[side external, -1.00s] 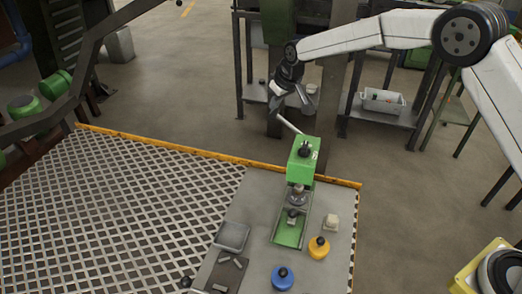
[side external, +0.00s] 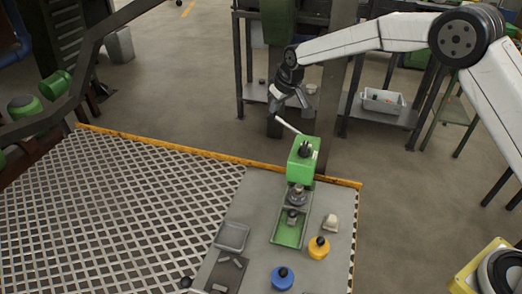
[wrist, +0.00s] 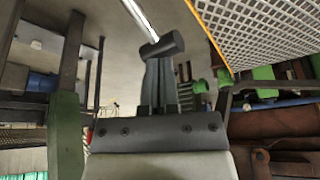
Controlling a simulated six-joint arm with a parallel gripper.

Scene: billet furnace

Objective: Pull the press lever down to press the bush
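The green press (side external: 303,160) stands at the back of the grey bench. Its pale lever (side external: 287,126) slants up and left from the press head. In the wrist view the lever is a silver rod (wrist: 138,14) ending in a dark cylindrical handle (wrist: 163,46). My gripper (side external: 275,105) is at the raised outer end of the lever. In the wrist view its dark fingers (wrist: 158,68) reach up to the handle, which covers their tips; I cannot tell whether they grip it or only touch it. A metal part (side external: 297,194) sits below the press head; the bush itself is too small to make out.
On the bench are a blue-based item (side external: 283,278), a yellow-based item (side external: 318,249), a small pale block (side external: 331,223) and a grey tray (side external: 231,237). A yellow rail (side external: 200,153) edges the bench and grating (side external: 120,220). Open floor lies behind.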

